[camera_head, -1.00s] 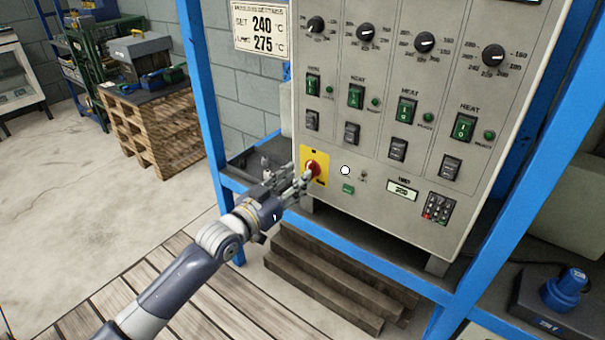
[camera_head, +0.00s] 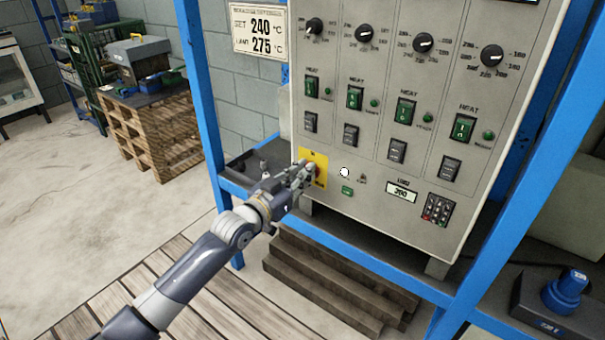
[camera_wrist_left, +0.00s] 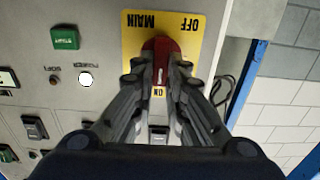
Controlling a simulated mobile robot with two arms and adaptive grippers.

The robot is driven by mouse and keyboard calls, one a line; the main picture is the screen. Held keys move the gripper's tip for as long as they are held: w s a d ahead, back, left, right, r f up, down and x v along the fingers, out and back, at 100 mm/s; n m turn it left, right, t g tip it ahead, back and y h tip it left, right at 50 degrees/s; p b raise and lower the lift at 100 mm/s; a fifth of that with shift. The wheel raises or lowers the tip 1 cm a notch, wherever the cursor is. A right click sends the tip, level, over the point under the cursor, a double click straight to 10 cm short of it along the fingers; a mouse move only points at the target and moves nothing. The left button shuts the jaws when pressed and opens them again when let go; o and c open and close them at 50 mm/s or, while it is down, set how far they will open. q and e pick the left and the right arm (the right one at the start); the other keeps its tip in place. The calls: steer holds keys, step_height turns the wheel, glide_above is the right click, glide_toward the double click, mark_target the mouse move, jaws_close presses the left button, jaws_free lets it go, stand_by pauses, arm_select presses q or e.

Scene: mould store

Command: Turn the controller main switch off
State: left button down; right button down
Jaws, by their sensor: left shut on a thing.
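The controller (camera_head: 375,150) is a grey upright panel with knobs and switches. Its main switch is a red rotary handle (camera_wrist_left: 161,52) on a yellow plate (camera_wrist_left: 194,60) marked MAIN, OFF and ON; the plate shows at the panel's lower left in the head view (camera_head: 306,156). My left gripper (camera_head: 304,172) is at the plate, its fingers around the red handle and mostly hiding it there. My right gripper is out of view.
A green start button (camera_head: 347,190) and a white round spot (camera_head: 344,172) are right of the main switch. Blue frame posts (camera_head: 203,100) flank the panel. Wooden steps (camera_head: 330,290) lie below. A loaded pallet stack (camera_head: 150,125) stands behind at left.

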arm_select(q)
steer(key=shift+n, duration=0.4)
steer(key=n, duration=0.5)
steer(key=f+n, duration=0.1)
steer(key=n, duration=0.5)
steer(key=a+n, duration=0.1)
steer(key=n, duration=0.5)
steer(key=shift+w+f, duration=0.25)
steer(key=shift+w, duration=0.1)
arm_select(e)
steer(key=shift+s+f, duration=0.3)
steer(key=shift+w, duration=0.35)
